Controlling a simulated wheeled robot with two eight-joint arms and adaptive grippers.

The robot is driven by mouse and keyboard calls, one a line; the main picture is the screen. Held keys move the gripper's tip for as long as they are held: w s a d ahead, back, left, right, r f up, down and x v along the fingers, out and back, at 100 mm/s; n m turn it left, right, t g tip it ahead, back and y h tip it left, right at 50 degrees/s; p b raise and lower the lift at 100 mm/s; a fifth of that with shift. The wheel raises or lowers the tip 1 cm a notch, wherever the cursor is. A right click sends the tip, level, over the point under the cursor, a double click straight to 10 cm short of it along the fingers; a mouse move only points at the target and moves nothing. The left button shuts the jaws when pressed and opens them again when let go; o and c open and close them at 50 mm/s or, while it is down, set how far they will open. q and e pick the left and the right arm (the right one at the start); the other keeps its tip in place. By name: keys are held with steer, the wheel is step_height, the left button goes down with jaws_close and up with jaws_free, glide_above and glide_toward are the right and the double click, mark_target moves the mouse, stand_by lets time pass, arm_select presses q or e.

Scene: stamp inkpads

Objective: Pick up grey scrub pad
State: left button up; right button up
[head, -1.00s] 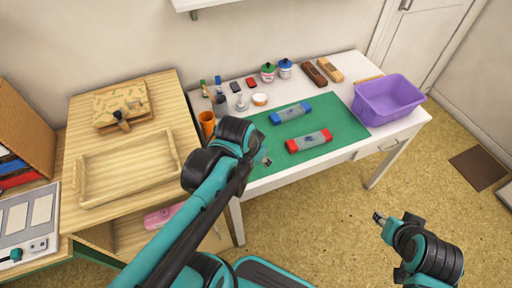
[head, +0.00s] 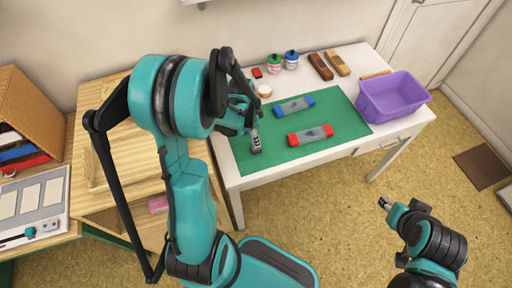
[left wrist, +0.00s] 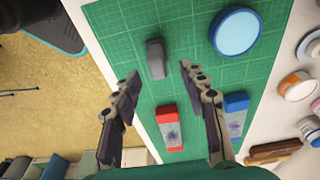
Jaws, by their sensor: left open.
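The grey scrub pad (left wrist: 155,58) lies on the green mat (left wrist: 185,75) in the left wrist view, past the fingertips and in line with the gap between them. My left gripper (left wrist: 158,78) is open and empty above the mat, apart from the pad. In the head view the left gripper (head: 256,142) is over the mat's left part, and my arm covers that area, so I cannot make out the pad there. My right gripper (head: 385,204) hangs over the floor at right, away from the table; its finger opening is too small to judge.
A red-ended inkpad (head: 310,135) and a blue-ended inkpad (head: 294,106) lie on the mat. A blue-rimmed round dish (left wrist: 237,33) lies near the pad. A purple bin (head: 392,97), jars (head: 283,62) and wooden brushes (head: 328,65) stand around the mat.

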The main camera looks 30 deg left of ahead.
arm_select(q)
steer(key=f, duration=0.1)
steer(key=f+b, duration=0.1)
steer(key=f, duration=0.1)
steer(key=f+b, duration=0.1)
steer(key=shift+w+d+f, duration=0.15)
steer(key=shift+d+f, duration=0.1)
steer(key=shift+d, duration=0.1)
steer(key=shift+r, duration=0.1)
jaws_close()
steer(key=shift+r, duration=0.1)
step_height(320, 180, up, 4)
steer(key=shift+f+p, duration=0.1)
steer(key=shift+p, duration=1)
steer(key=s+d+r+p, duration=0.3)
steer(key=d+r, duration=0.4)
steer(key=d, duration=0.3)
steer(key=shift+s+d+p, duration=0.35)
steer(key=shift+s, duration=0.55)
